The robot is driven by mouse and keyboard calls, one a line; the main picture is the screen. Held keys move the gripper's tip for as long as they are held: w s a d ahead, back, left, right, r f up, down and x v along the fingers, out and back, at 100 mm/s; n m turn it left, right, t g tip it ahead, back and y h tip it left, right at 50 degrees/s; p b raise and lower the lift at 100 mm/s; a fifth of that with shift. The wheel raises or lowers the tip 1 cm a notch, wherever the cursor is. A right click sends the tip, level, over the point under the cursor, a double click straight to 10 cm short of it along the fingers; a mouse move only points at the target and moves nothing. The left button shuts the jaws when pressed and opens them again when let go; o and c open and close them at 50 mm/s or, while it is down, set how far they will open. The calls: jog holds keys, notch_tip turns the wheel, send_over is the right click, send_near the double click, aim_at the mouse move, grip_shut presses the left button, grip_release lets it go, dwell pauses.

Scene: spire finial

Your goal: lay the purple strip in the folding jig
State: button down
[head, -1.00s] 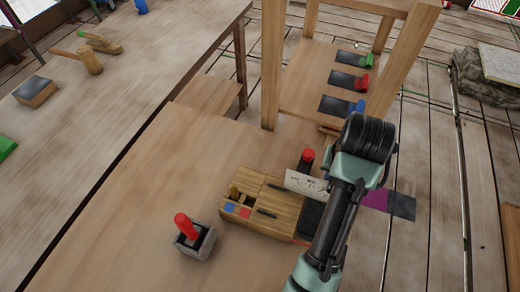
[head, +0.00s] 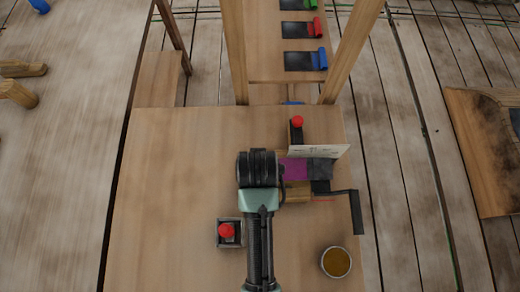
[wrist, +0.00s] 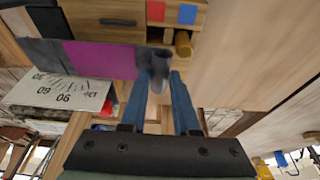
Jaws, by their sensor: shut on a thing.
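The purple strip (wrist: 100,59) has dark grey ends and hangs flat in the wrist view. My gripper (wrist: 163,82) is shut on its grey end, between two blue fingers. In the head view the strip (head: 294,168) reaches right from my wrist, which hides the gripper. A wooden block (head: 298,192) with a black crank-like arm, seemingly the folding jig, lies partly hidden under the strip and my arm. In the wrist view its wood (wrist: 108,14) shows beyond the strip, with red and blue squares. I cannot tell whether the strip touches it.
A card with writing (head: 330,151) stands just behind the strip. A red-topped post (head: 297,123) is behind it. Another red-handled thing in a grey box (head: 229,232) stands left of my arm. A round tin (head: 336,262) is at front right. The table's left part is clear.

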jog(key=shift+a+f, duration=0.1)
jog(key=shift+f, duration=1.85)
jog(key=shift+f, duration=0.1)
jog(key=c, duration=0.7)
grip_release()
jog(key=shift+o, duration=0.2)
